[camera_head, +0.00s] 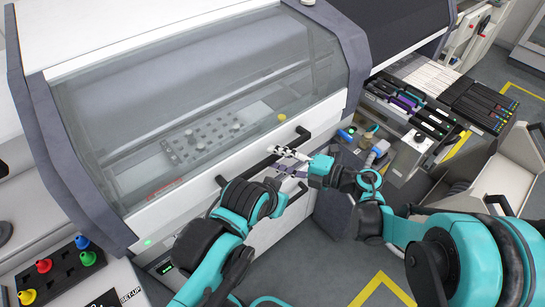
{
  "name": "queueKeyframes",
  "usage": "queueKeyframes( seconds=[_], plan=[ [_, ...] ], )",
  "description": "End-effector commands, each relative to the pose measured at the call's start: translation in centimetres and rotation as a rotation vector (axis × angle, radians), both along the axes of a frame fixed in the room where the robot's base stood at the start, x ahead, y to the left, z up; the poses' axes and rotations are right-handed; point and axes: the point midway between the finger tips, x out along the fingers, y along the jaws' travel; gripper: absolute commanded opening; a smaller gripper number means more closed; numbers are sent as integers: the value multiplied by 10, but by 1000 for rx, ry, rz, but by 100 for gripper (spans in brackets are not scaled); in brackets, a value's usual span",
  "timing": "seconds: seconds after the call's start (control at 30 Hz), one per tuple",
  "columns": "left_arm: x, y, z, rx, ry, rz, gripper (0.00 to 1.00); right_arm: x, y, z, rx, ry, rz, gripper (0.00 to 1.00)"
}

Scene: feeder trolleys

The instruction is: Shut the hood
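The hood (190,105) is a large clear panel on the front of the white machine. It looks lowered over the machine's inside, where a grey perforated plate shows through it; I cannot tell whether its lower edge is fully closed. A dark bar handle (290,144) runs along the white front below the panel. My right gripper (291,158) is at this handle, its checkered finger close to the bar; contact and finger opening are unclear. My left arm reaches up to the front left of the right gripper, near the handle's left end. Its gripper is not clearly visible.
A panel with coloured knobs (60,268) lies at the lower left. On the right are a rack of dark and purple tools (410,105) and a light grey bin (512,168). Yellow lines mark the grey floor. My two arms are close together before the machine.

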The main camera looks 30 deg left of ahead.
Motion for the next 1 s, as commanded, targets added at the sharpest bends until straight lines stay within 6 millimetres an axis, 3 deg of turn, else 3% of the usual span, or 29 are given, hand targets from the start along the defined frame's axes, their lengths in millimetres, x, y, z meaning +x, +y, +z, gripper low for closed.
queueKeyframes(
  seconds=[0.2, 0.43, 0.6, 1.0],
  plan=[
    [0, 0, 0, 0, 0, 0, 0, 2, -50, 7, 1, 1, -6, 43],
    [0, 0, 0, 0, 0, 0, 0, 1, -88, 13, 0, 1, -3, 43],
    [0, 0, 0, 0, 0, 0, 0, 1, -98, 14, 0, 0, -1, 43],
    [0, 0, 0, 0, 0, 0, 0, 1, -99, 14, -1, 1, 0, 43]
  ],
)
